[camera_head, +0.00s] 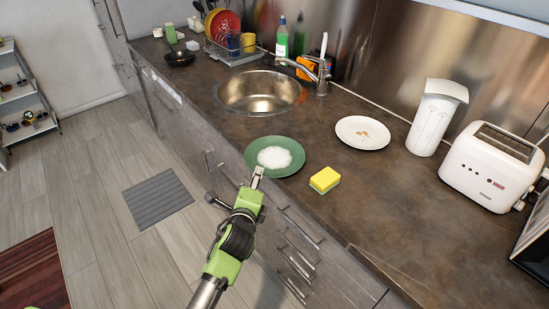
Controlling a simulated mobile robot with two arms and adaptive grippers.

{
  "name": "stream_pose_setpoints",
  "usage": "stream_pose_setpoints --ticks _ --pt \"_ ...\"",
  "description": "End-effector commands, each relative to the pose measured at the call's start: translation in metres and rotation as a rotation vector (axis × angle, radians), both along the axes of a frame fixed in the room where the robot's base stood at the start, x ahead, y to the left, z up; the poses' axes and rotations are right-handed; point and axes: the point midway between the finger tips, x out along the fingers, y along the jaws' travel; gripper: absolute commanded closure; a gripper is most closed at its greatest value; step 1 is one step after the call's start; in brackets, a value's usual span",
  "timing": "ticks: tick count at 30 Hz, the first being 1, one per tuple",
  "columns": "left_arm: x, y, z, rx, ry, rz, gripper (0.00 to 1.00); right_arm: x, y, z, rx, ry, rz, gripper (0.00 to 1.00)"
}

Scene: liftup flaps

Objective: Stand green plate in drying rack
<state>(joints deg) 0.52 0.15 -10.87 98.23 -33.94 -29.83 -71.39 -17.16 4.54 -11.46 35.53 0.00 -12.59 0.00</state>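The green plate (291,164) lies about flat at the front edge of the counter, with a white foamy patch (274,157) on it. My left gripper (257,173) reaches up from below to the plate's near rim. Its fingertips look close together and overlap the rim; whether they are clamped on it is too small to tell. The drying rack (232,59) stands at the back left beyond the sink. It holds a red plate (224,27), other colourful dishes and a yellow cup (248,42). My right gripper is not in view.
The sink (258,92) with its tap (318,72) lies between plate and rack. A yellow sponge (324,180), a white plate with crumbs (362,133), a white container (433,120) and a toaster (490,168) stand right. A green bottle (282,40) stands behind the sink.

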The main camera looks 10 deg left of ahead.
Motion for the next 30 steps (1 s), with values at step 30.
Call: stream_pose_setpoints --ticks 30 --pt "0.060 0.001 -0.013 -0.001 0.000 -0.002 0.80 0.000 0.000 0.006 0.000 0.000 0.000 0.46"
